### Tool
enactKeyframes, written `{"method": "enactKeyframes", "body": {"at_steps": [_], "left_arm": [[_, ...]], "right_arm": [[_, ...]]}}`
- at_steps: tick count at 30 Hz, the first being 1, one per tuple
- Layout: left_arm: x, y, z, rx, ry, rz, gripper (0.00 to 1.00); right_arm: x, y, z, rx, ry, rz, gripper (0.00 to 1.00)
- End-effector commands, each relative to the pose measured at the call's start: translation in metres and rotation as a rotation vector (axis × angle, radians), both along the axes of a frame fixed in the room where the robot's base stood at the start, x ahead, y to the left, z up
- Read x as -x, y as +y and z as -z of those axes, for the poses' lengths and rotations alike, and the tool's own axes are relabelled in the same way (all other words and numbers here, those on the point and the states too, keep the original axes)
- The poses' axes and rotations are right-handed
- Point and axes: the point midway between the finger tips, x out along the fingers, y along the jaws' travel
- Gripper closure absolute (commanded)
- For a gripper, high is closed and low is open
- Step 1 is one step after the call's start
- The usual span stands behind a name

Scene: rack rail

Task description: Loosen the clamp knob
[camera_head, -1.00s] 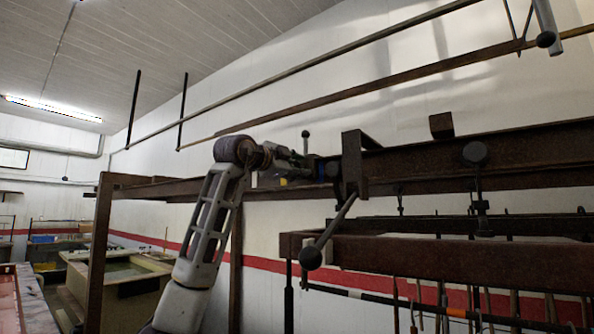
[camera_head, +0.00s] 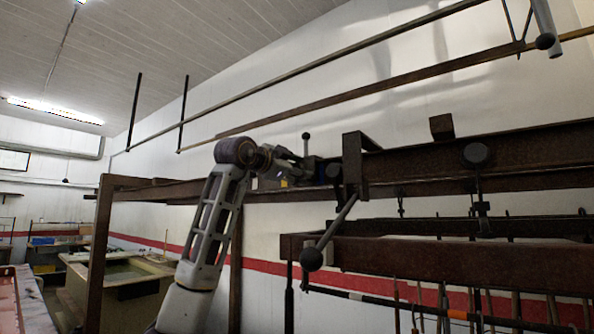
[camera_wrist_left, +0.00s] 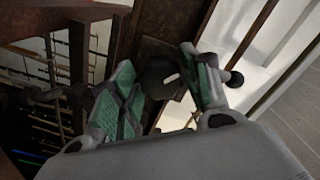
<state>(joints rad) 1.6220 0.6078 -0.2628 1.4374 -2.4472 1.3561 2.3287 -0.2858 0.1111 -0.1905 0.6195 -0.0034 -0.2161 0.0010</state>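The clamp knob (camera_wrist_left: 162,80) is dark and round with a white mark on its face, seen in the left wrist view. It lies between the spread, green-padded fingers of my left gripper (camera_wrist_left: 160,84). The fingers look open around it; contact is not clear. In the head view my left gripper (camera_head: 296,167) reaches right to the clamp on the rusty rail, and its fingertips are hard to make out there. My right gripper is not in view.
The rusty rail (camera_head: 500,155) runs right from the clamp. A ball-ended lever (camera_head: 312,258) slants down in front of it. A lower beam (camera_head: 460,258) has rods hanging below. Another ball-ended lever (camera_head: 306,136) stands above my gripper.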

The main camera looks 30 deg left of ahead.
Motion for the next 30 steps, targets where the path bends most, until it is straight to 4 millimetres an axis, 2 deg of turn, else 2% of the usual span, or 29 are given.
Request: {"method": "enactKeyframes", "body": {"at_steps": [7,11,17,23,30], "left_arm": [[0.000,0.000,-0.001,0.000,-0.003,0.000,0.42],[0.001,0.000,-0.001,-0.001,-0.004,0.000,0.42],[0.006,0.001,-0.002,0.000,-0.004,0.000,0.42],[0.023,0.003,-0.002,-0.001,-0.005,0.000,0.42],[0.054,0.005,-0.002,-0.001,-0.006,-0.001,0.42]], "right_arm": [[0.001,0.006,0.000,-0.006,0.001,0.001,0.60],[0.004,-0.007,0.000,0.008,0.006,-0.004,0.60],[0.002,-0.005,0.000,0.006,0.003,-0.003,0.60],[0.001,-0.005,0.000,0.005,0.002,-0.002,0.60],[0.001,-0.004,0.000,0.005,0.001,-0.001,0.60]]}}
